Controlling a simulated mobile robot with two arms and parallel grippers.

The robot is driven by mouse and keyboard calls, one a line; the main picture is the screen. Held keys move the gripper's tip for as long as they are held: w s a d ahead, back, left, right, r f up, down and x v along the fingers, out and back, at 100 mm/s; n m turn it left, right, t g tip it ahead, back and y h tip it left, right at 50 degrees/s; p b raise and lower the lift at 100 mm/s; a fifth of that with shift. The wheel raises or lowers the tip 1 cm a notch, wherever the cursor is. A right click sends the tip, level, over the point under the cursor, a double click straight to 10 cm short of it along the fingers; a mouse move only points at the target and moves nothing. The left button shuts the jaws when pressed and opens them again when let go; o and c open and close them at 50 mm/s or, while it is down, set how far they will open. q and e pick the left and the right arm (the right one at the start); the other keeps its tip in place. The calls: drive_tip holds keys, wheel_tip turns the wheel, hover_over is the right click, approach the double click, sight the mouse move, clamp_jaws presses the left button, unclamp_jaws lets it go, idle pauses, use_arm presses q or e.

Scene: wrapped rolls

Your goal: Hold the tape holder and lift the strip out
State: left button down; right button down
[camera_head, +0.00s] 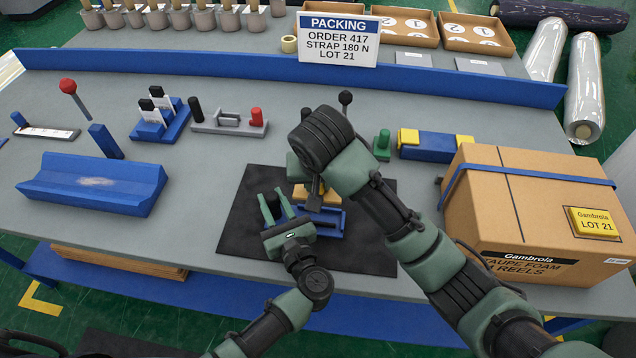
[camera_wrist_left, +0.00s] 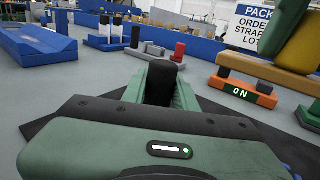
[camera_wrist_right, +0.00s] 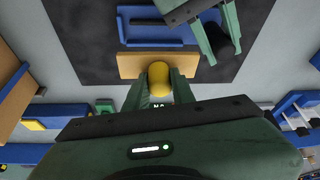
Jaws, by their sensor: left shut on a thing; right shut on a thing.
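My left gripper (camera_head: 276,206) is shut on a black upright cylinder (camera_wrist_left: 162,82) above the dark mat. The blue holder (camera_head: 327,222) lies on the mat beside it; it also shows in the right wrist view (camera_wrist_right: 140,38). I cannot tell whether the cylinder joins the holder. My right gripper (camera_wrist_right: 158,88) is shut on a yellow rounded knob (camera_wrist_right: 158,70) over a tan bar (camera_wrist_right: 200,66). In the left wrist view the tan bar (camera_wrist_left: 262,73) lies above an orange block with a green "0 N" display (camera_wrist_left: 240,92). No separate strip is clear; my right arm hides much in the head view.
A strapped cardboard box (camera_head: 520,220) stands close on the right. A blue trough (camera_head: 95,183) and a grey fixture with black and red posts (camera_head: 228,122) stand on the left and behind. The dark mat (camera_head: 245,235) has bare room at its front left.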

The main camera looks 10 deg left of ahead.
drive_tip(key=shift+r, duration=0.1)
drive_tip(key=shift+r, duration=2.4)
use_arm(q)
drive_tip(key=c, duration=1)
unclamp_jaws()
drive_tip(key=shift+s, duration=0.1)
drive_tip(key=v, duration=1.1)
drive_tip(key=shift+s+d, duration=0.2)
drive_tip(key=shift+s, duration=0.15)
